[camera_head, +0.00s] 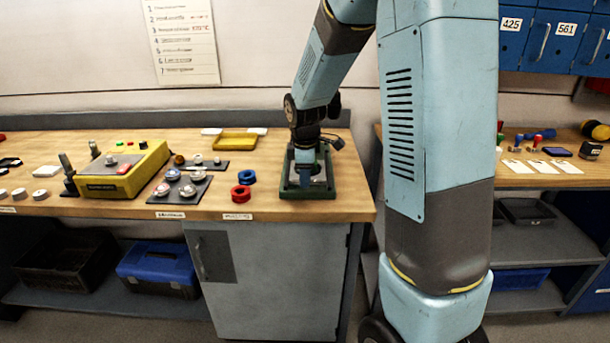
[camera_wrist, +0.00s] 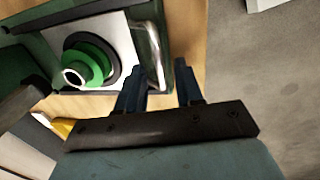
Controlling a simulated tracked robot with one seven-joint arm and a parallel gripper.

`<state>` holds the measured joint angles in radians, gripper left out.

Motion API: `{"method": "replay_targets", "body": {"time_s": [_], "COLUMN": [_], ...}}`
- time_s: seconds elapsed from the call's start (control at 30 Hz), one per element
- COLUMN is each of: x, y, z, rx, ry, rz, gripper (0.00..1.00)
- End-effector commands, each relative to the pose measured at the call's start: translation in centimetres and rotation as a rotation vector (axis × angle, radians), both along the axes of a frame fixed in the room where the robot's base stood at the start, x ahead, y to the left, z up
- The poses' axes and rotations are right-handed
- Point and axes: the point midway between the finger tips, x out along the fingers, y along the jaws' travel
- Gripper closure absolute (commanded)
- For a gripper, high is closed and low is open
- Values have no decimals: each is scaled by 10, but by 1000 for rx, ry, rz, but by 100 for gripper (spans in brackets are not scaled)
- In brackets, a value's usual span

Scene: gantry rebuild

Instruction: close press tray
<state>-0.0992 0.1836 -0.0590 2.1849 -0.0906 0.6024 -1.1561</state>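The press (camera_head: 327,190) has a dark green frame and stands at the right end of the wooden bench in the head view. In the wrist view, its light tray plate (camera_wrist: 118,32) carries a green round piece (camera_wrist: 92,62) with a white centre. A shiny metal edge or handle (camera_wrist: 149,50) runs along the plate's right side, next to the green frame. My gripper (camera_wrist: 161,68) points at this side of the press, its two fingers apart with a gap between them. In the head view my arm hides much of the press, and the fingers are hard to make out.
Red rings (camera_head: 241,194) and a blue ring (camera_head: 247,177) lie left of the press. A yellow device (camera_head: 124,172) and a dark plate with round pieces (camera_head: 181,188) are farther left. A yellow tray (camera_head: 236,141) lies behind. The bench ends just right of the press.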

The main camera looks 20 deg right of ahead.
Motion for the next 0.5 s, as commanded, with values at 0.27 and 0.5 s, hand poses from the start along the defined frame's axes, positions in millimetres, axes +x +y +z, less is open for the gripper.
{"method": "replay_targets", "body": {"time_s": [0.27,0.5], "x": [0,1], "y": [-1,-1], "z": [-2,-2], "rx": [0,0], "ry": [-1,-1], "rz": [-2,-2], "gripper": [64,83]}}
